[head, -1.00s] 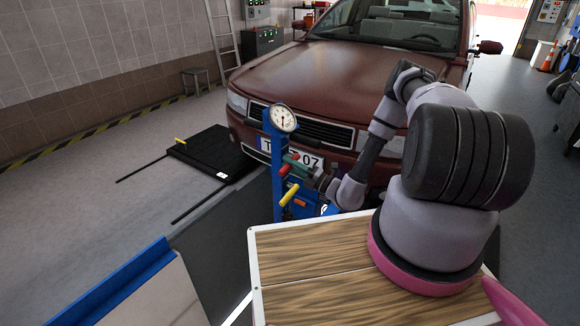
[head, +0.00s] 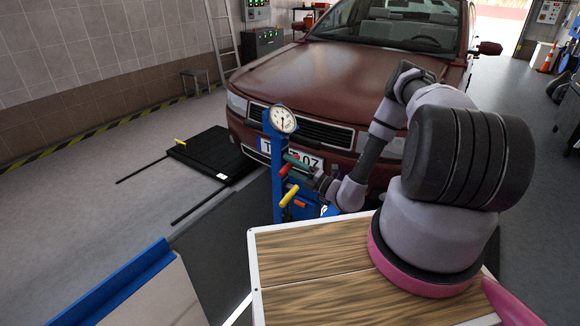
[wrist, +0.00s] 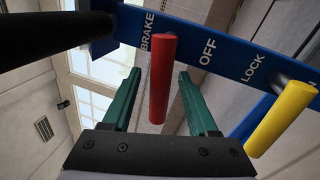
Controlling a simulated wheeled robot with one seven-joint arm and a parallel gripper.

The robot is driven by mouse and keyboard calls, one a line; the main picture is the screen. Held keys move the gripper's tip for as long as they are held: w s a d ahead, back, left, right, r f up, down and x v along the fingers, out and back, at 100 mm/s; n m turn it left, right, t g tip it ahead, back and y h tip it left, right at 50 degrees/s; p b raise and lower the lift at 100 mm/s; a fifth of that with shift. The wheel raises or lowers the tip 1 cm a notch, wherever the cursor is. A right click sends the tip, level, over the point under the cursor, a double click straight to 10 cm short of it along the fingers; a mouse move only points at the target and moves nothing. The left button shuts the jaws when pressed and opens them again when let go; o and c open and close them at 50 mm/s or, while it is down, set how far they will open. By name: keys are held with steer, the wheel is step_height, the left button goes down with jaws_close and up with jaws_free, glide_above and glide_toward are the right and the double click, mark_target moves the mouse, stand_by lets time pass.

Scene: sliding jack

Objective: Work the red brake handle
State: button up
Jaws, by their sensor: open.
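The red brake handle (wrist: 163,78) shows in the wrist view below the word BRAKE on a blue panel (wrist: 225,58). My gripper (wrist: 158,82) is open, and its two green fingers stand on either side of the red handle, with gaps showing on both sides. In the head view the red handle (head: 287,170) is small, beside my gripper (head: 300,162) at the blue jack (head: 279,205). A yellow handle (wrist: 284,118) hangs to the right under the word LOCK, and OFF is printed between them. I cannot tell the handle's depth between the fingers.
A round gauge (head: 283,119) tops the jack post. A dark red car (head: 350,80) stands right behind it. A dark bar (wrist: 50,38) crosses the upper left of the wrist view. A black ramp plate (head: 210,150) lies on the floor to the left.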

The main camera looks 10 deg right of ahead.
steer(key=v, duration=1)
steer(key=shift+s+d, duration=0.25)
steer(key=shift+s, duration=0.05)
